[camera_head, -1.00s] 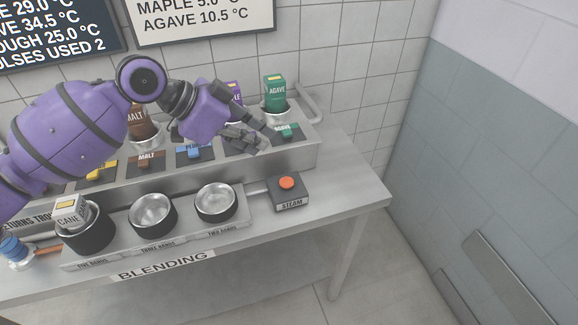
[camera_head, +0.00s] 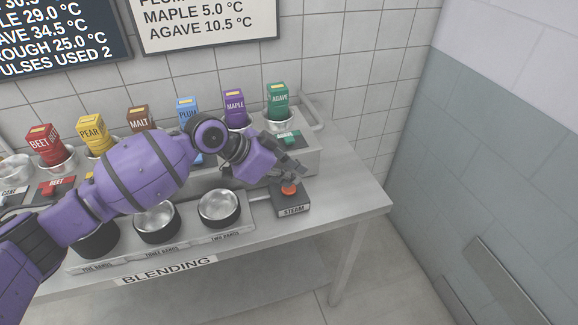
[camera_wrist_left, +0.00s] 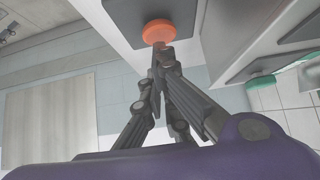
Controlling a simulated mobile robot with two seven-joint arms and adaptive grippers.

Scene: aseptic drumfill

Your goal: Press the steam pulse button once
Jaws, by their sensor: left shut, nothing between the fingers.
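The steam button is an orange-red cap (camera_head: 289,188) on a dark box labelled STEAM (camera_head: 292,209), at the right end of the blending table. My left gripper (camera_head: 292,177) is shut and empty, with its fingertips right at the cap's upper edge in the head view. In the left wrist view the closed fingertips (camera_wrist_left: 160,47) meet the orange cap (camera_wrist_left: 158,31). I cannot tell whether the cap is pushed down. My right gripper is not in view.
A raised shelf behind holds cartons, among them AGAVE (camera_head: 277,100) and MAPLE (camera_head: 235,108). A green switch (camera_head: 288,138) sits on the shelf near the gripper. A metal bowl (camera_head: 219,207) stands left of the box. The table's right end is clear.

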